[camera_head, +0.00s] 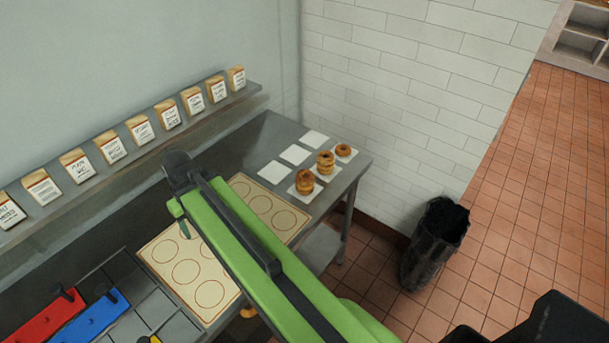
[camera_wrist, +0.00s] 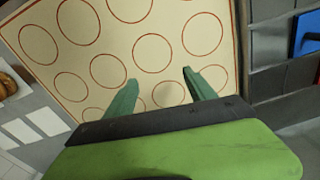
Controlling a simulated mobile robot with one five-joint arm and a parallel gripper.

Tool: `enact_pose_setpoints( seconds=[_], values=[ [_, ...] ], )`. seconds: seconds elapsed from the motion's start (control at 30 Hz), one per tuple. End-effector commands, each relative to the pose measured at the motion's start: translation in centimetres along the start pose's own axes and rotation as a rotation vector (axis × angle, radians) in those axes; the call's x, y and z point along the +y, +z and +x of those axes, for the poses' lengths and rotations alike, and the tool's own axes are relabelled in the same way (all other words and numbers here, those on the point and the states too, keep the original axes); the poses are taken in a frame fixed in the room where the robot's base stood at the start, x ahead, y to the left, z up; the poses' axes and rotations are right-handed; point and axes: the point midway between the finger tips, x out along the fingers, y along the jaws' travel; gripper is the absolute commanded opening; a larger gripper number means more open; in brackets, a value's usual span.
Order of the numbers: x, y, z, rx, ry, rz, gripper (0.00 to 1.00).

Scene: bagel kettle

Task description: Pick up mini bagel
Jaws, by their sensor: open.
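Small brown bagels show in the head view on white square sheets at the counter's far right end: a front stack (camera_head: 305,182), a middle stack (camera_head: 325,163) and a lower one (camera_head: 343,150) at the back. A bit of brown bagel (camera_wrist: 7,84) shows at the left edge of the wrist view. My gripper (camera_wrist: 160,80) is open and empty above a cream board (camera_wrist: 150,45) printed with red circles. In the head view my green arm covers part of that board (camera_head: 175,268), and the gripper is well left of the bagels.
Several labelled packets (camera_head: 113,149) stand on a wall shelf (camera_head: 60,205) behind the counter. Red (camera_head: 45,318) and blue (camera_head: 95,315) items lie at lower left. Bare white sheets (camera_head: 295,154) lie beside the bagels. A black bin (camera_head: 432,245) stands on the tiled floor at right.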

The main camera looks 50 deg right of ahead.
Motion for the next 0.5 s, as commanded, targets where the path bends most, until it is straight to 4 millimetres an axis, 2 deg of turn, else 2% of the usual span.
enact_pose_setpoints(
  seconds=[0.03,0.07,0.1,0.17,0.2,0.3,0.4,0.5],
  values=[
    [3.8,-0.5,-2.6,0.014,-0.012,0.046,0.72],
    [6.2,-0.6,-3.6,0.026,-0.022,0.071,0.76],
    [9.8,-0.6,-5.0,0.045,-0.034,0.108,0.81],
    [15.3,0.0,-7.1,0.076,-0.05,0.162,0.87],
    [18.9,0.6,-8.4,0.1,-0.059,0.198,0.87],
    [27.2,3.1,-11.3,0.156,-0.069,0.278,0.87],
    [33.5,6.0,-13.4,0.204,-0.069,0.341,0.87],
    [37.5,8.4,-14.7,0.237,-0.063,0.382,0.87]
  ],
)
